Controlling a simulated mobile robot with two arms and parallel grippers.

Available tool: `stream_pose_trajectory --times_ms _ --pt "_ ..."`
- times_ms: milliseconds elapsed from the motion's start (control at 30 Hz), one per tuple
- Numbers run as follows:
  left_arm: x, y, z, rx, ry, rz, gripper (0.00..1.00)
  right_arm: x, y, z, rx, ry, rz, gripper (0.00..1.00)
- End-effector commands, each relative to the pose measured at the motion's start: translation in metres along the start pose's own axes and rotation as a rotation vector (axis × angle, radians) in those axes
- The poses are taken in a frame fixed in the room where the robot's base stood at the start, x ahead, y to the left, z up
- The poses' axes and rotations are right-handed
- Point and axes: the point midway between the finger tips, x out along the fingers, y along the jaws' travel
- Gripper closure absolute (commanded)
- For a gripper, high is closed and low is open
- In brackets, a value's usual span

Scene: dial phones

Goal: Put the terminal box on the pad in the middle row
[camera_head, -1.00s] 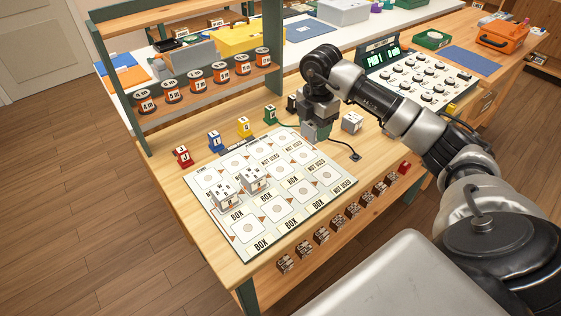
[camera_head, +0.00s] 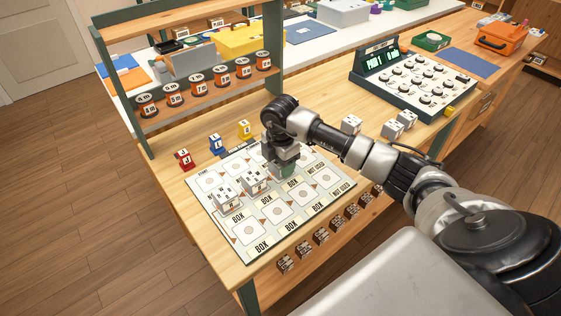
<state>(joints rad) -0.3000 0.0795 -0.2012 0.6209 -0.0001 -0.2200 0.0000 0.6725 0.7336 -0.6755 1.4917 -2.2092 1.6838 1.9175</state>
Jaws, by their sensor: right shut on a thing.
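The mat (camera_head: 213,240) on the bench carries rows of square pads. Two white terminal boxes (camera_head: 226,197) (camera_head: 255,180) stand side by side on the left pads of its middle row. My right gripper (camera_head: 286,170) points down over the mat, just right of these boxes, over the middle-row area. It is shut on a terminal box, which is mostly hidden by the gripper. I cannot tell whether that box touches the mat. My left gripper is not in view.
More white boxes (camera_head: 351,125) (camera_head: 393,130) stand on the bench behind my right arm. Red (camera_head: 183,159), blue (camera_head: 216,145) and yellow (camera_head: 245,130) blocks line the mat's back edge. A dial panel (camera_head: 413,80) stands at right; a shelf with spools (camera_head: 198,84) stands behind.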

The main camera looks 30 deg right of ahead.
Motion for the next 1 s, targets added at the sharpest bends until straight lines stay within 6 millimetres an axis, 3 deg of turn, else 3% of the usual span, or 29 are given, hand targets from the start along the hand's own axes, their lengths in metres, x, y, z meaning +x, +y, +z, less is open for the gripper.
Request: stream_pose_trajectory --times_ms 200,233,400,767,1000 --pt "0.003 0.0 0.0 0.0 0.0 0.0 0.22 0.003 0.0 0.0 0.0 0.0 0.0 0.72" --pt "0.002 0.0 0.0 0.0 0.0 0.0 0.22 0.003 0.0 0.0 0.0 0.0 0.0 0.44" --pt "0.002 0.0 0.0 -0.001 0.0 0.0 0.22 0.002 0.0 0.0 0.0 0.0 0.0 0.22" --pt "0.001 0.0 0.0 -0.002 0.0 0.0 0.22 -0.006 0.001 0.001 0.0 0.0 0.003 0.22" --pt "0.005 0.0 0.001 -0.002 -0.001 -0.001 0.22 -0.052 0.001 0.001 -0.001 -0.001 0.007 0.22"
